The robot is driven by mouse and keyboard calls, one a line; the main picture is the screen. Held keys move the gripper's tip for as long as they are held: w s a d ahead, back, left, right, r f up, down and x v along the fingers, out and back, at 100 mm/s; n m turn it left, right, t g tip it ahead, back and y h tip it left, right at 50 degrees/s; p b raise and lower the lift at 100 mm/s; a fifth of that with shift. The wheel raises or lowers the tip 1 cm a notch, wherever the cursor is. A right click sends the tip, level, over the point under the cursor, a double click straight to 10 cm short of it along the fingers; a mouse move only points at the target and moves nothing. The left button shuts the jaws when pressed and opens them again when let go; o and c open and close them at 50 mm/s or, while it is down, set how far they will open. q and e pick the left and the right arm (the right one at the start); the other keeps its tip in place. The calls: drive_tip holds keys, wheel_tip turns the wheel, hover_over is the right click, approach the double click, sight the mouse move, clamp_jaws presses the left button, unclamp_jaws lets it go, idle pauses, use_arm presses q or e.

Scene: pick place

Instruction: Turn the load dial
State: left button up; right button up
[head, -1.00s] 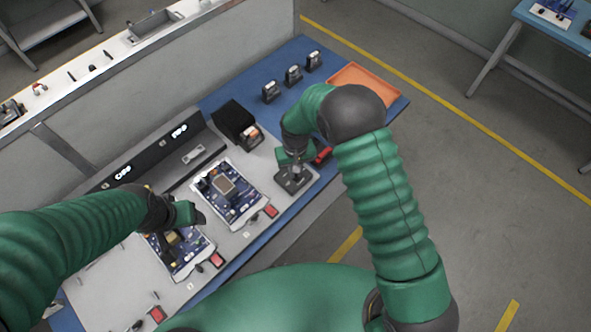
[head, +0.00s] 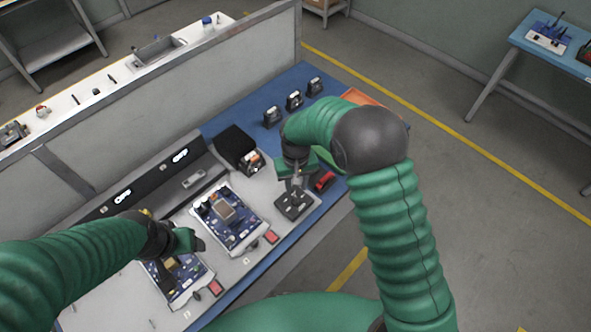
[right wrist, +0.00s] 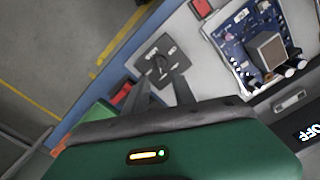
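The load dial is on a small dark square plate (head: 294,203) on the bench near its front right, and it also shows in the right wrist view (right wrist: 158,57). A small knob stands on the plate. My right gripper (head: 294,184) is just above the plate. In the right wrist view my right gripper (right wrist: 160,80) has its two dark fingers spread apart, pointing at the knob, with nothing held between them. My left gripper (head: 197,243) is over the lower circuit board (head: 180,277); its fingers are too unclear to read.
A second circuit board (head: 229,219) lies left of the dial. A red-handled item (head: 323,180) is close to its right. A black box (head: 236,147) and several dark blocks (head: 294,100) stand behind. An orange tray (head: 359,97) is at the far right. Bare blue bench surface lies behind.

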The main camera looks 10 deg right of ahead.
wheel_tip(320, 180, up, 10)
drive_tip(key=shift+r+b, duration=0.25)
drive_tip(key=shift+b, duration=0.05)
drive_tip(key=s+d+t, duration=0.1)
drive_tip(key=s+d, duration=0.3)
drive_tip(key=s, duration=0.4)
drive_tip(key=s+d+f+t, duration=0.1)
drive_tip(key=s+d, duration=0.4)
drive_tip(key=s, duration=0.4)
drive_tip(key=shift+f+m+t, duration=0.15)
drive_tip(key=shift+m+t, duration=0.15)
drive_tip(key=shift+m, duration=0.1)
drive_tip(key=shift+s+d, duration=0.1)
drive_tip(key=shift+s, duration=0.05)
drive_tip(key=shift+d, duration=0.1)
